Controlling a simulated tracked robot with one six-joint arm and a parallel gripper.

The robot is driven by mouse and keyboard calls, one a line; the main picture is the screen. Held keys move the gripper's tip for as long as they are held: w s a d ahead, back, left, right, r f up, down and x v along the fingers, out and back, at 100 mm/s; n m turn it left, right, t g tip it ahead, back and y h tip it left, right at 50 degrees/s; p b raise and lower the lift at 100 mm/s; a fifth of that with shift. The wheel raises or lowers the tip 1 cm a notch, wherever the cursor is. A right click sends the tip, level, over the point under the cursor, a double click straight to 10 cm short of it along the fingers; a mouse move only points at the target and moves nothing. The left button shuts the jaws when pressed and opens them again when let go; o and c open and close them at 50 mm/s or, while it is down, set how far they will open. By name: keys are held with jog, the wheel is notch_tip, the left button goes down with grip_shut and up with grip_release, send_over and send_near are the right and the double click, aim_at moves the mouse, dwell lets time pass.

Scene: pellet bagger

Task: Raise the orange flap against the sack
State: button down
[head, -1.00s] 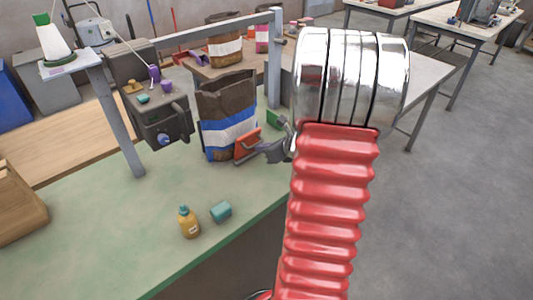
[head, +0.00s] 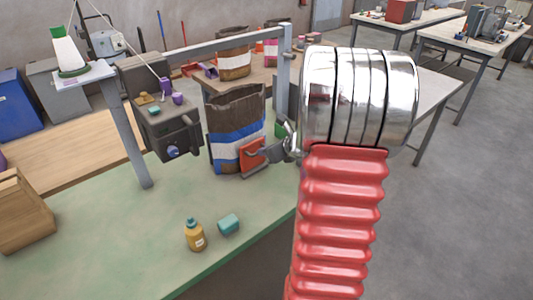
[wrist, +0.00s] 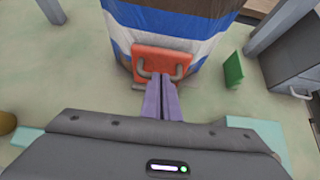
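The sack (head: 238,125), brown with blue and white bands, stands upright on the green bench top. It also fills the top of the wrist view (wrist: 170,35). The orange flap (head: 252,157) is low at the sack's front, close to its white band. In the wrist view the flap (wrist: 160,58) shows grey curved bars on its face, left and right of my fingers. My gripper (wrist: 160,80) has its two purple fingers together, with the tips over the flap's lower middle. They hide the part of the flap behind them. In the head view my arm partly covers the gripper.
A green plate (wrist: 233,70) stands right of the flap. A grey machine box (head: 168,130) and a post are left of the sack.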

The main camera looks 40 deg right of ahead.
jog(key=shift+w+r, duration=0.3)
jog(key=shift+r, duration=0.05)
jog(key=s+r, duration=0.4)
jog(key=r, duration=0.4)
jog(key=shift+s+r, duration=0.25)
jog(key=shift+a, duration=0.1)
dwell(0.5)
jog(key=s+a+f+n+g+y, duration=0.1)
jog(key=s+a+f+n+g, duration=0.15)
jog(key=s+a+n, duration=0.45)
jog(key=s+a+f+n+g+y, duration=0.1)
jog(key=s+a+n+g, duration=0.15)
jog(key=a+n, duration=0.85)
jog(key=s+a+r+n, duration=0.3)
jog(key=s+a+n, duration=0.1)
jog(key=a+n, duration=0.4)
jog(key=s+a+r+n+h, duration=0.1)
jog(key=s+a+r+n, duration=0.2)
jog(key=a+n, duration=0.6)
jog(key=shift+s+r+n, duration=0.3)
jog(key=shift+s+n, duration=0.3)
